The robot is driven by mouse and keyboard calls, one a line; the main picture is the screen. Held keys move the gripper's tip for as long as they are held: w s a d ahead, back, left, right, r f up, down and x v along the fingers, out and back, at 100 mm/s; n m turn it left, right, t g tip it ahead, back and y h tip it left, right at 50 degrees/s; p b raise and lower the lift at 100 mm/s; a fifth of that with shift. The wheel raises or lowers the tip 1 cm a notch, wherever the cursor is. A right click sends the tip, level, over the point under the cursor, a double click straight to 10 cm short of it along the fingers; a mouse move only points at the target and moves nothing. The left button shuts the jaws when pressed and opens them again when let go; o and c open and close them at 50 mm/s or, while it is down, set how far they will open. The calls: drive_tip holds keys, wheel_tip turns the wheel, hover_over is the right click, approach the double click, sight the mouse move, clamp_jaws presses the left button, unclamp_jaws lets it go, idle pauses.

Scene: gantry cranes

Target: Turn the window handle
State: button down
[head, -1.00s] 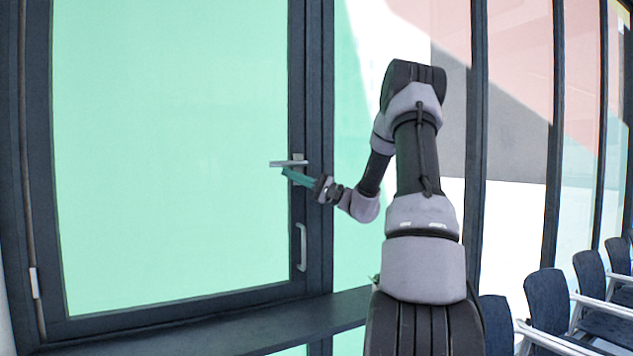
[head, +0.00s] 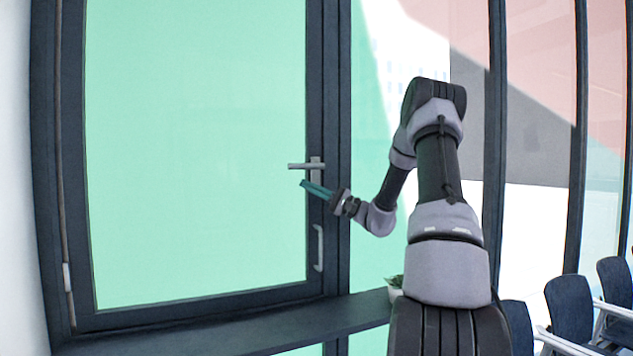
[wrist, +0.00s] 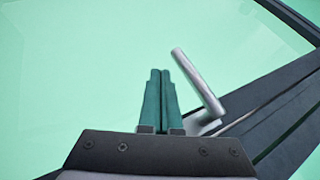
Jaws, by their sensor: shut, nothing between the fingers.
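The window handle (head: 306,165) is a silver lever on the dark frame at the window's right edge. In the head view it lies level, pointing left from its mount. In the wrist view the lever (wrist: 197,82) stands just right of my fingers and looks tilted by the camera's angle. My gripper (head: 304,184) has teal fingers. They are shut and empty, just below the lever in the head view. In the wrist view the fingertips (wrist: 160,74) are side by side, with a small gap to the lever. Whether they touch it in depth I cannot tell.
A lighter vertical pull handle (head: 319,248) is on the frame below the lever. A dark sill (head: 230,328) runs under the window, with a potted plant (head: 394,286) partly behind my arm. Dark chairs (head: 570,305) stand at the lower right.

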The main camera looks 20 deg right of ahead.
drive_tip(key=v, duration=1)
drive_tip(key=shift+f, duration=0.4)
drive_tip(key=shift+s+d, duration=0.1)
drive_tip(key=s+a+n+g+h, duration=0.2)
drive_tip(key=s+a+g+h, duration=0.25)
drive_tip(key=s+a, duration=0.35)
drive_tip(key=s+a+n+g+h, duration=0.25)
drive_tip(key=s+a+g, duration=0.3)
drive_tip(key=a, duration=0.55)
drive_tip(key=s+d+r+t+h, duration=0.1)
drive_tip(key=s+t+h, duration=0.2)
drive_tip(key=s+h, duration=0.2)
drive_tip(key=s+d+r+t+h, duration=0.2)
drive_tip(key=s+h, duration=0.4)
drive_tip(key=s, duration=0.5)
drive_tip(key=shift+r+t, duration=0.35)
drive_tip(key=shift+t, duration=0.35)
